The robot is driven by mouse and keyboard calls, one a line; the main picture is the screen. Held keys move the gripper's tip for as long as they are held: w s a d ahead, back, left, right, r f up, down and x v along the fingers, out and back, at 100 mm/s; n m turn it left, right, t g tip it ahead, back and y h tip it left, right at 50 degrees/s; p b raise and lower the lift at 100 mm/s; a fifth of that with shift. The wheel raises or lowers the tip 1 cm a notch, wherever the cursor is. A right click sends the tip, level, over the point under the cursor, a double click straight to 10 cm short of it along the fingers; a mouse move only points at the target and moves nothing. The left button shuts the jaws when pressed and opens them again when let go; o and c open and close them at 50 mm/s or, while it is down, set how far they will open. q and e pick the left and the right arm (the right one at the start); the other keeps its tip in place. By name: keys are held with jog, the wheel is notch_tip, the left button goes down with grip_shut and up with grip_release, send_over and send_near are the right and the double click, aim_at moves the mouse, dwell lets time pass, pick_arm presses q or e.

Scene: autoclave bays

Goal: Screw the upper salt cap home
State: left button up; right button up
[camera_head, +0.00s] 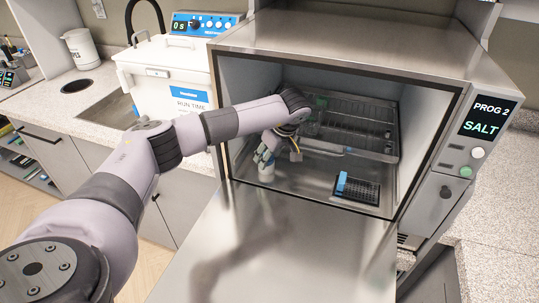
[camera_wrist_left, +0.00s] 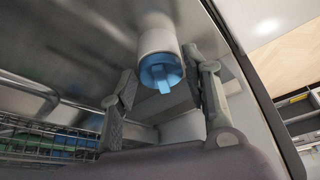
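In the left wrist view the upper salt cap (camera_wrist_left: 161,72) is a blue disc with a raised grip bar, on the end of a white cylindrical neck (camera_wrist_left: 157,35). My left gripper (camera_wrist_left: 168,80) has its grey fingers spread on either side of the cap, with gaps visible. Whether the cap is fully seated I cannot tell. In the head view my left gripper (camera_head: 267,151) is inside the open autoclave chamber, just above a pale cylinder (camera_head: 266,173) near the left wall; it hides the cap there. My right gripper is not in view.
The autoclave door (camera_head: 290,250) lies open in front. The left chamber wall is close to my gripper.

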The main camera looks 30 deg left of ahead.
pick_arm(q)
jog(key=c, duration=0.7)
jog(key=m+t, duration=0.1)
jog(key=m, duration=0.2)
jog(key=shift+s+a+h, duration=0.1)
jog(key=shift+s+h, duration=0.1)
jog(key=shift+h, duration=0.2)
jog(key=shift+m, duration=0.3)
jog(key=shift+s+a+m+t, duration=0.15)
jog(key=shift+m+t, duration=0.35)
jog(key=shift+m, duration=0.7)
jog(key=shift+m+h, duration=0.4)
